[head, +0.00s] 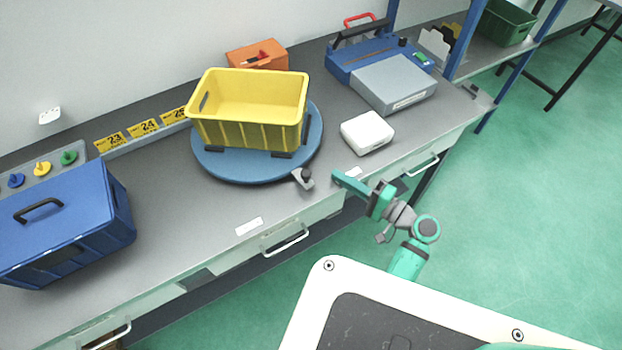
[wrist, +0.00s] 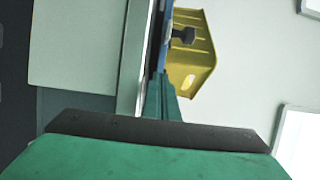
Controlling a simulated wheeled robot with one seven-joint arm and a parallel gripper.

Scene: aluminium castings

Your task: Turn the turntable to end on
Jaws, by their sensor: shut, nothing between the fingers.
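The turntable (head: 206,165) is a round blue disc on the grey bench, near its front edge. A yellow crate (head: 245,137) stands on it between dark blocks, a long side towards the bench front. A grey clamp with a black knob (head: 304,178) sits at the disc's front right rim. My gripper (head: 340,178) is shut and empty, right of the knob and apart from it, by the bench's front edge.
A white box (head: 367,133) stands right of the turntable, close to my gripper. A blue toolbox (head: 70,225) stands at the left. A grey-lidded case (head: 393,85) and an orange box (head: 258,55) are behind. Drawer handles (head: 286,241) stick out from the bench front.

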